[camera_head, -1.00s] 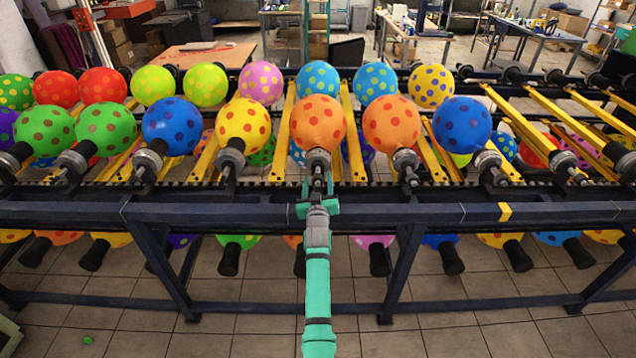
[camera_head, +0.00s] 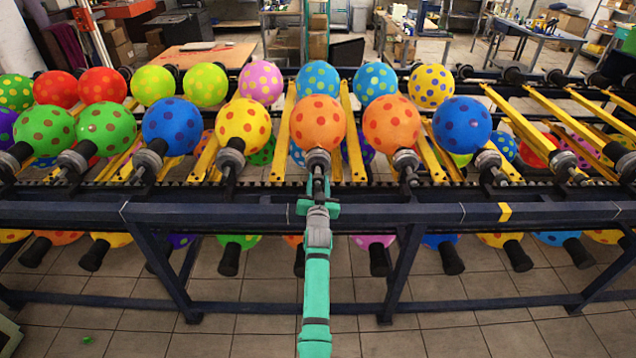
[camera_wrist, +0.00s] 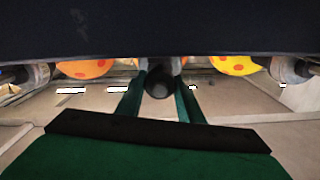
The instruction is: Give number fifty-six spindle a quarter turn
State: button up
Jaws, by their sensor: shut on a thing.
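An orange balloon with dark dots (camera_head: 317,122) sits on a spindle (camera_head: 317,160) in the front row, straight ahead of my arm. My gripper (camera_head: 318,187) reaches over the dark front rail and is shut on the near end of this spindle. In the wrist view, the two green fingers stand on either side of the spindle's dark round end (camera_wrist: 159,84). A dark beam hides what lies above. No number can be read on the spindle.
The dark front rail (camera_head: 420,213) runs across just under my wrist. Neighbouring spindles carry a yellow balloon (camera_head: 243,122) on the left and another orange balloon (camera_head: 391,124) on the right. More balloons hang below the rack.

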jog(key=m, duration=1)
jog(key=shift+f+m, duration=0.1)
jog(key=shift+m, duration=1.7)
jog(key=o, duration=1.1)
jog(key=s, duration=1.1)
